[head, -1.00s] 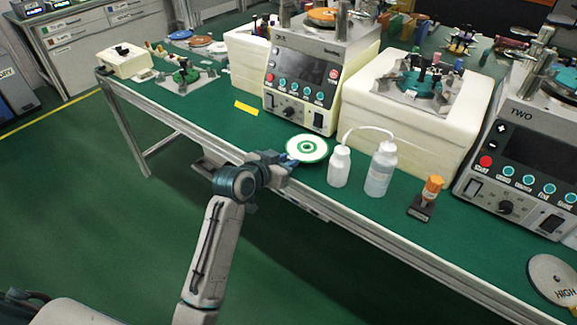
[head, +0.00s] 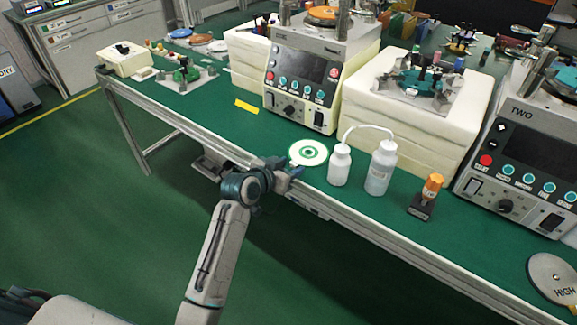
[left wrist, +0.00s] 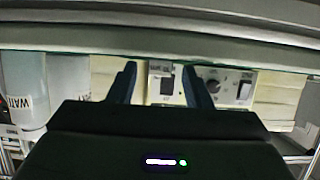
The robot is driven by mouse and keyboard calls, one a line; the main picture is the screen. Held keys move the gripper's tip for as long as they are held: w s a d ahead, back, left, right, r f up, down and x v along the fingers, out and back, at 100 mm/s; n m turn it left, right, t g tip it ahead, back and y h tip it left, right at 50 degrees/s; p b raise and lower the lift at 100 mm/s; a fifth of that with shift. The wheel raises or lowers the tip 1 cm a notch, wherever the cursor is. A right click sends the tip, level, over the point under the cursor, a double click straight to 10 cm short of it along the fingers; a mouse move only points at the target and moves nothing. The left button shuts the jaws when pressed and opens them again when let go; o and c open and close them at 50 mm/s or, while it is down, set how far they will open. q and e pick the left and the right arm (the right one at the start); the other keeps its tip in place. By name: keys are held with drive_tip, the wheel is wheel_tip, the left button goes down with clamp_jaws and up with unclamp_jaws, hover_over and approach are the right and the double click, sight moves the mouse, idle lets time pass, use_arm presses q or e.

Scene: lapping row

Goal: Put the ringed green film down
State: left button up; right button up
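The ringed green film (head: 308,152) is a white disc with green rings. In the head view it lies flat on the green bench top, close to the front edge and left of the white bottles. My left gripper (head: 297,171) is just in front of it, at the bench edge, apart from the film as far as I can see. In the left wrist view my left gripper (left wrist: 158,84) has its two blue fingers apart with nothing between them. The film cannot be made out in that view. My right gripper is not in view.
Two white bottles (head: 339,166) (head: 380,168) joined by a tube stand right of the film. An orange-topped stamp (head: 431,190) is further right. A lapping machine (head: 300,85) stands behind. A yellow strip (head: 246,107) lies left; the bench between it and the film is clear.

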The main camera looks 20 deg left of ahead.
use_arm(q)
drive_tip(key=shift+s+r, duration=0.1)
drive_tip(key=shift+r, duration=0.1)
drive_tip(key=v, duration=1.2)
drive_tip(key=s+a+f+n+g+y, duration=0.1)
drive_tip(key=s+f+g, duration=0.1)
drive_tip(key=f, duration=0.5)
drive_tip(key=s+a+f+g+y, duration=0.1)
drive_tip(key=s+f, duration=0.1)
drive_tip(key=f, duration=0.5)
drive_tip(key=s+a+f+n+g+y, duration=0.1)
drive_tip(key=s+a+f+g, duration=0.15)
drive_tip(key=f, duration=0.45)
drive_tip(key=s+a+f+g+y, duration=0.1)
drive_tip(key=s+f+g, duration=0.1)
drive_tip(key=s+f, duration=0.8)
drive_tip(key=s+a+f+n+g+y, duration=0.1)
drive_tip(key=s+f+g, duration=0.2)
drive_tip(key=s+f, duration=0.7)
drive_tip(key=shift+s+a, duration=0.3)
drive_tip(key=shift+s, duration=0.65)
